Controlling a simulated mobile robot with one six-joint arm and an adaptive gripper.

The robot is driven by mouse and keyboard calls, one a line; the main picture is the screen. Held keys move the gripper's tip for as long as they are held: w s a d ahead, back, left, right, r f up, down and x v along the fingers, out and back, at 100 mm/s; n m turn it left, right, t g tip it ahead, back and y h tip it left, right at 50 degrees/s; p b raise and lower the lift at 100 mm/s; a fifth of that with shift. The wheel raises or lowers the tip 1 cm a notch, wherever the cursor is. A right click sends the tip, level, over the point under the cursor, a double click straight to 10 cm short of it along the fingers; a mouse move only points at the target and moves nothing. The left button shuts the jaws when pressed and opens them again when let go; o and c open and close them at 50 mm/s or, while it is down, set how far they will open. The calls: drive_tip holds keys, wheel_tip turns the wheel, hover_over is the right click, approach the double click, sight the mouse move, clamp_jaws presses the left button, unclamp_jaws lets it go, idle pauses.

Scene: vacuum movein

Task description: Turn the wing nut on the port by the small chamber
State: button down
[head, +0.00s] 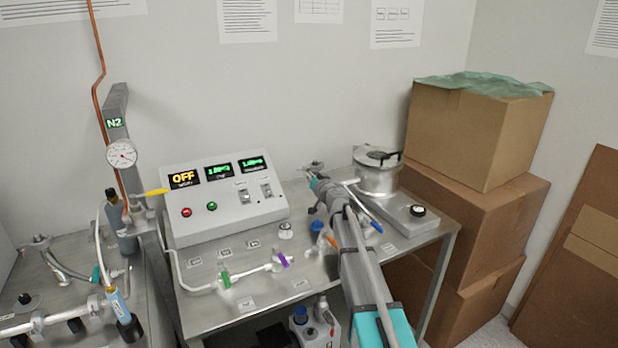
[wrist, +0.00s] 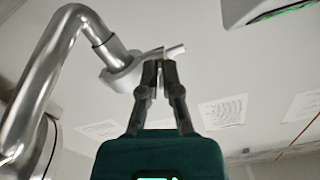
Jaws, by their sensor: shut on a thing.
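The small chamber (head: 377,178) is a shiny metal pot with a black-handled lid, at the right of the steel table. The port (head: 313,166) shows small at the table's back, left of the chamber, partly hidden by my arm. In the wrist view a bent metal pipe (wrist: 90,25) ends in a clamp (wrist: 122,74), with the pale wing nut (wrist: 175,50) at its right side. My gripper (wrist: 160,64) is shut on the wing nut, its two fingers close together. The fingertips cover part of the nut, so its exact angle is hard to tell.
A grey control box (head: 225,205) with lit displays stands left of my arm. Valves with a green handle (head: 225,280) and a purple handle (head: 283,259) lie in front. Stacked cardboard boxes (head: 470,190) fill the right. A gauge (head: 121,154) stands at the left.

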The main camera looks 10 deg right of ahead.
drive_tip(key=shift+w+d+n, duration=0.15)
drive_tip(key=shift+n, duration=0.45)
drive_tip(key=shift+w+d+n, duration=0.1)
drive_tip(key=shift+w+n, duration=0.05)
drive_tip(key=shift+n, duration=0.45)
drive_tip(key=c, duration=1)
unclamp_jaws()
drive_tip(key=shift+r, duration=0.1)
drive_tip(key=shift+s+a, duration=0.1)
drive_tip(key=v, duration=1.2)
